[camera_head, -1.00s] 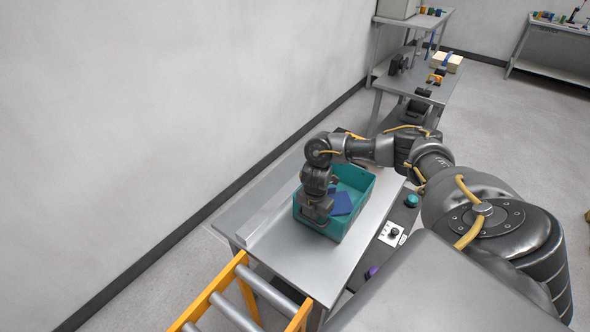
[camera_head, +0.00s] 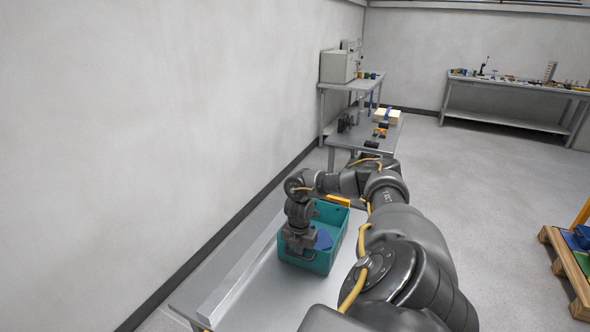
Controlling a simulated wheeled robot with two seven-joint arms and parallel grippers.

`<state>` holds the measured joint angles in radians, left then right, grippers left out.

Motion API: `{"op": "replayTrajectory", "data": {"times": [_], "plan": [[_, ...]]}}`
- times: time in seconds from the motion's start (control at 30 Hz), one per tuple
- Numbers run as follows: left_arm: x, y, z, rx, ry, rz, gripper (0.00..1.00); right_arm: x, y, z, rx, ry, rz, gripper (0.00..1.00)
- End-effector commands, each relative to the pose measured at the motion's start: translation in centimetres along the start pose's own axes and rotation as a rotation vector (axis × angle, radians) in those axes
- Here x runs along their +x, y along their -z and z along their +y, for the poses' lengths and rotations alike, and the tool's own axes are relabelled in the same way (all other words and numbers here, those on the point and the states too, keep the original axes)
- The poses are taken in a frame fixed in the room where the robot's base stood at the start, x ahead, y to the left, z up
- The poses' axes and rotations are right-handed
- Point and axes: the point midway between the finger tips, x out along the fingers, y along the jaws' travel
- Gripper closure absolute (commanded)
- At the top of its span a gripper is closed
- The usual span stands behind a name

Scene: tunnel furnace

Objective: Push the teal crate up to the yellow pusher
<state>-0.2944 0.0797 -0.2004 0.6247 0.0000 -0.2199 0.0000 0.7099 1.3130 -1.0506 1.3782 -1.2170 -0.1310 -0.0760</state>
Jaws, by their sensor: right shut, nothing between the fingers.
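The teal crate (camera_head: 323,256) stands upright on the grey metal table, with dark blue pieces (camera_head: 324,240) inside. The yellow pusher (camera_head: 338,200) shows as a short yellow bar right at the crate's far edge. My arm hides part of it, and I cannot tell whether crate and bar touch. My right gripper (camera_head: 299,256) points down at the crate's near-left end. It is shut with nothing held. I cannot tell whether its fingertips touch the crate wall. My left gripper is not in view.
The grey table (camera_head: 260,297) has bare surface on the near side of the crate, with a raised metal rail (camera_head: 236,280) along its left. A wall stands to the left. Further benches are at the back, and a wooden pallet (camera_head: 567,262) is at the right.

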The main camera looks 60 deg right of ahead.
Motion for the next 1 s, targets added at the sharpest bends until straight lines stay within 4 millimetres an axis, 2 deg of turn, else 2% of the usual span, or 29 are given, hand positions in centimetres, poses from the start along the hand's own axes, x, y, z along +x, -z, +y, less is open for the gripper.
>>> {"op": "replayTrajectory", "data": {"times": [0.2,0.37,0.57,0.83,1.0], "plan": [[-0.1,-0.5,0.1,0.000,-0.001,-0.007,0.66,-0.1,0.1,0.1,0.000,0.000,0.001,1.00],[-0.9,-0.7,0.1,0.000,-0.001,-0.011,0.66,-0.9,0.1,0.0,0.000,0.000,0.001,1.00],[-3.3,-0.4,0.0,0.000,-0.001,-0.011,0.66,-3.4,0.0,-0.1,0.002,0.000,0.000,1.00],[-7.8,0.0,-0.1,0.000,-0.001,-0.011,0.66,-8.1,-0.1,-0.3,0.005,0.000,0.000,1.00],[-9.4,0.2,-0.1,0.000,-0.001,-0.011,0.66,-9.9,-0.2,-0.4,0.006,0.000,0.000,1.00]]}}
